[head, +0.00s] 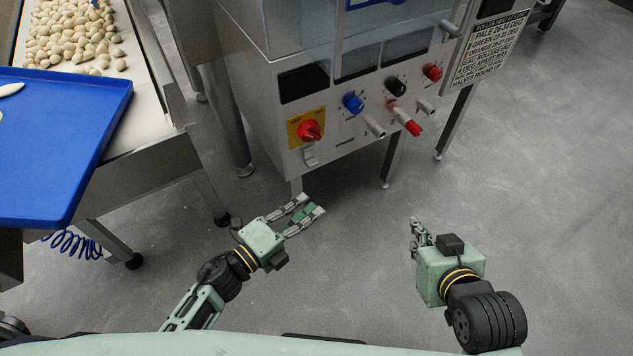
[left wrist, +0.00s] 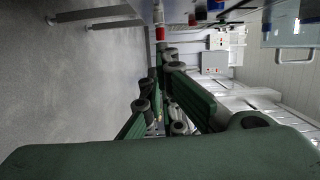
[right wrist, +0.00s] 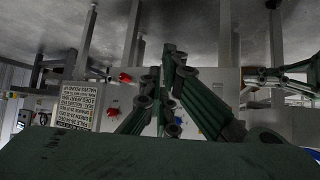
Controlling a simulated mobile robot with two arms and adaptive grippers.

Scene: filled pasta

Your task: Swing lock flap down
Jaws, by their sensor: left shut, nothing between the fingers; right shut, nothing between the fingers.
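A red rotary switch (head: 310,131) sits on a yellow plate (head: 294,133) at the lower left of the steel machine's front panel. A small pale metal flap (head: 310,157) is just below the plate; its exact position is hard to tell at this size. My left gripper (head: 313,205) is shut and empty, in front of and below the panel's lower left, apart from the flap. It fills the middle of the left wrist view (left wrist: 160,75). My right gripper (head: 414,224) is shut and empty, further right and apart from the machine. It also shows in the right wrist view (right wrist: 164,62).
The panel also carries a blue knob (head: 353,102), a black knob (head: 396,85), a red knob (head: 432,72) and a red-tipped handle (head: 410,124) sticking out. A text sign (head: 487,48) hangs at right. A blue tray (head: 75,130) lies on the left table. Floor between is clear.

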